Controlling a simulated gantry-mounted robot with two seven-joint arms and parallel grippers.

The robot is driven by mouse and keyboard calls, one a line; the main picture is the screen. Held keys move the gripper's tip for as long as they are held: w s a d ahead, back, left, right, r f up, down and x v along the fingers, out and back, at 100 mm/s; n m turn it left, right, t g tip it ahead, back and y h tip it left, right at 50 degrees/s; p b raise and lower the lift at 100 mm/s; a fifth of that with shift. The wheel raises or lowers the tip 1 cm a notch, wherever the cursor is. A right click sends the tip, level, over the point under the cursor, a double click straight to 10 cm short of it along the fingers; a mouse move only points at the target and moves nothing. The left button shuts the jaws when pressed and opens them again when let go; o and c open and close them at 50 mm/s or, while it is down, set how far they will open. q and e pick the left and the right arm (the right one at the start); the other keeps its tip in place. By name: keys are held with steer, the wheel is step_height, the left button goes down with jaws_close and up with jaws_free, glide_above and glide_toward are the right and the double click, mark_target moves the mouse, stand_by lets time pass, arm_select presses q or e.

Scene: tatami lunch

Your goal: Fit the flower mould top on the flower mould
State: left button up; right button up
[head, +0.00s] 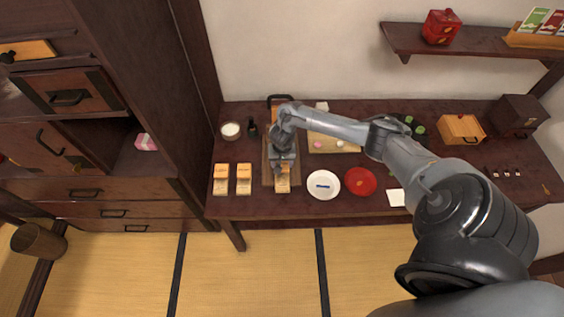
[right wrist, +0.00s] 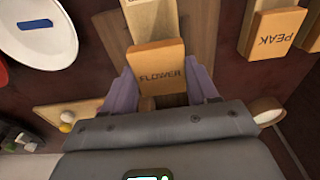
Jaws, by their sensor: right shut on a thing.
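The flower mould top (right wrist: 158,62), an orange-tan wooden block marked FLOWER, is between the fingers of my right gripper (right wrist: 161,88), which is shut on it. In the head view my right gripper (head: 283,168) points down over the wooden board at the left part of the table. A paler wooden block (right wrist: 150,20), apparently the flower mould, shows just beyond the top in the right wrist view. In the head view a pale block (head: 282,187) shows just in front of the gripper. I cannot tell whether top and mould touch. My left gripper is not in view.
A white plate (head: 323,192) with a blue piece and a red plate (head: 359,174) lie right. A white-filled bowl (head: 231,130) stands behind.

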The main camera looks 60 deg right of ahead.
steer(key=shift+f+b, duration=0.3)
steer(key=shift+f, duration=0.45)
steer(key=o, duration=1.1)
steer(key=shift+r, duration=0.35)
steer(key=r+p, duration=0.1)
steer(key=r, duration=0.2)
steer(key=r+p, duration=0.1)
steer(key=r, duration=0.2)
steer(key=a+r+p, duration=0.1)
steer(key=r+p, duration=0.1)
steer(key=r, duration=0.2)
steer(key=shift+s, duration=0.3)
